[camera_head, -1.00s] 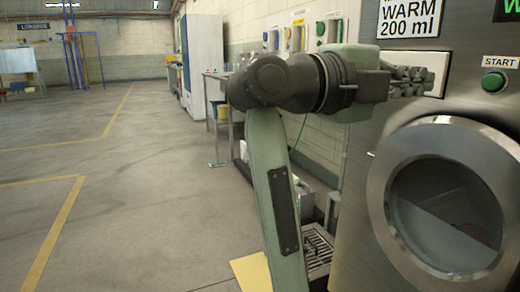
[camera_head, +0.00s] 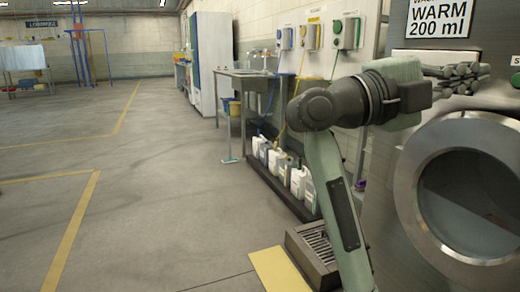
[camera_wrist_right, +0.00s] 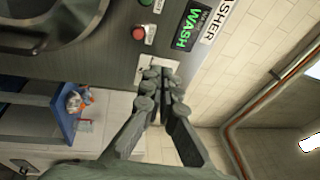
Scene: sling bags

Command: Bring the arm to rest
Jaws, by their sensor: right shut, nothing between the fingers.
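My right arm rises from the bottom of the head view and bends right at its elbow. My right gripper (camera_head: 462,78) is at the upper right, in front of the washer (camera_head: 400,160). Its dark fingers are together and empty. In the right wrist view, the right gripper (camera_wrist_right: 160,92) shows with its fingertips close together, and the washer panel lies beyond them. How far the fingertips are from the panel I cannot tell. My left gripper is in neither view.
The washer's round door (camera_head: 470,190) is at the right. White jugs (camera_head: 290,175) stand in a low tray along the wall, below wall dispensers (camera_head: 310,37). The floor (camera_head: 150,200) at left is open. The wrist view shows a blue shelf (camera_wrist_right: 68,115).

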